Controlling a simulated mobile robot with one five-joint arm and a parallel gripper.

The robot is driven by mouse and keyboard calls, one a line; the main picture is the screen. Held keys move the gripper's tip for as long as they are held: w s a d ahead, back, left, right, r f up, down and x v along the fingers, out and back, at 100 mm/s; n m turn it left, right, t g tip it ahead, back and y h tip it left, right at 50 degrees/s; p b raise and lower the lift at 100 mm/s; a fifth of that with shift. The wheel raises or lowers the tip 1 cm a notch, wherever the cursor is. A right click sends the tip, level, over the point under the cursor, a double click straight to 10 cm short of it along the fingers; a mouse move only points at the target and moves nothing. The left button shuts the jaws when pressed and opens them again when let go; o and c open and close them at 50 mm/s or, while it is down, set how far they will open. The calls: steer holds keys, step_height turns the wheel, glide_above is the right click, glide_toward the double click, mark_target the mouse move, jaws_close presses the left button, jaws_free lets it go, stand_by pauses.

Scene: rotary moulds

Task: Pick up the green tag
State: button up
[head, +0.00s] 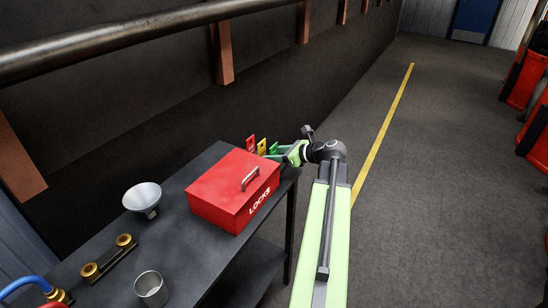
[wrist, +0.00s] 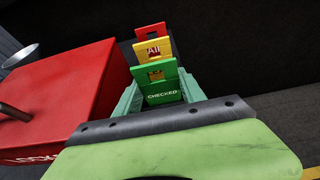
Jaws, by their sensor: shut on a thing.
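The green tag (wrist: 163,97), marked "CHECKED", stands upright between the fingers of my gripper (wrist: 158,88) in the wrist view. The fingers are shut on it. In the head view the green tag (head: 273,148) shows small at the far end of the table, behind the red box, with my gripper (head: 281,157) at it from the right. A yellow tag (wrist: 155,73) and a red tag (wrist: 151,31) stand in a row just beyond it. The lower part of the green tag, and whatever holds it below, are hidden.
A red box (head: 225,195) marked "LOCKS", with a handle on top, stands close beside the tags on the dark table (head: 185,252). A pale bowl-shaped thing (head: 142,196), a brass fitting (head: 108,257) and a metal cup (head: 151,288) are nearer. A dark wall rises behind.

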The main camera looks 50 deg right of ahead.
steer(key=c, duration=0.5)
steer(key=shift+r+p, duration=0.65)
step_height(320, 180, up, 4)
steer(key=p, duration=0.4)
steer(key=shift+s, duration=0.15)
steer(key=shift+r+p+v, duration=0.15)
steer(key=shift+p+v, duration=1.3)
steer(key=shift+v, duration=1.75)
steer(key=shift+r+p+v, duration=0.2)
steer(key=shift+p+v, duration=1.2)
steer(key=shift+v, duration=1.8)
